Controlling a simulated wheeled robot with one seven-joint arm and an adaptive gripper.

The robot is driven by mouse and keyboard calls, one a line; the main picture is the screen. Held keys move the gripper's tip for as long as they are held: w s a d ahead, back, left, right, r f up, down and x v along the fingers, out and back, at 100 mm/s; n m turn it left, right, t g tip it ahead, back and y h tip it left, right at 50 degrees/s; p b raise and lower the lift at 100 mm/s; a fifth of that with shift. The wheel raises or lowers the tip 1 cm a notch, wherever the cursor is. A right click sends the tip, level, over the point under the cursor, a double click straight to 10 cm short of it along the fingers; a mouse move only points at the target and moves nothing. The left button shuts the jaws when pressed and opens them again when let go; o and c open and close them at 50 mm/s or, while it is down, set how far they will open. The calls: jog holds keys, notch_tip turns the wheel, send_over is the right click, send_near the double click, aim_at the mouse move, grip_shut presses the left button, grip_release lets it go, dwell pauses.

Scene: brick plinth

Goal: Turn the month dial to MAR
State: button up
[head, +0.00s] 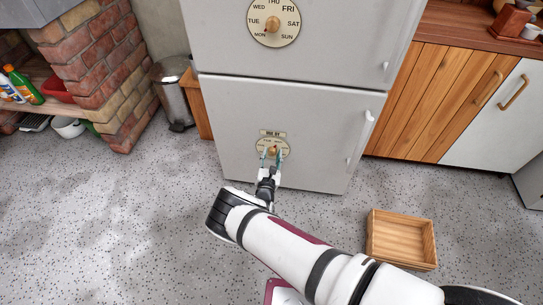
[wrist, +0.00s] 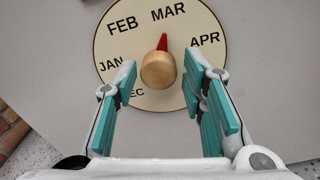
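The month dial (wrist: 205,62) is a round cream plate on the lower grey fridge door. In the wrist view its labels JAN, FEB, MAR and APR show, with DEC partly hidden. Its brass knob (wrist: 158,71) has a red pointer (wrist: 163,42) that points up towards MAR. In the head view the dial (head: 286,146) is small and partly covered by my gripper (head: 272,157). My gripper (wrist: 159,78) is open, its teal-padded fingers on either side of the knob with a visible gap on each side.
A weekday dial (head: 273,36) is on the upper fridge door (head: 225,45). The lower door handle (head: 362,137) is at its right edge. A wooden crate (head: 372,240) lies on the floor at right. A metal bin (head: 175,95) stands left of the fridge.

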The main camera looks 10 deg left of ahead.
jog(key=shift+s, duration=0.1)
jog(key=s, duration=1.2)
jog(key=shift+r, duration=0.15)
jog(key=shift+w, duration=0.1)
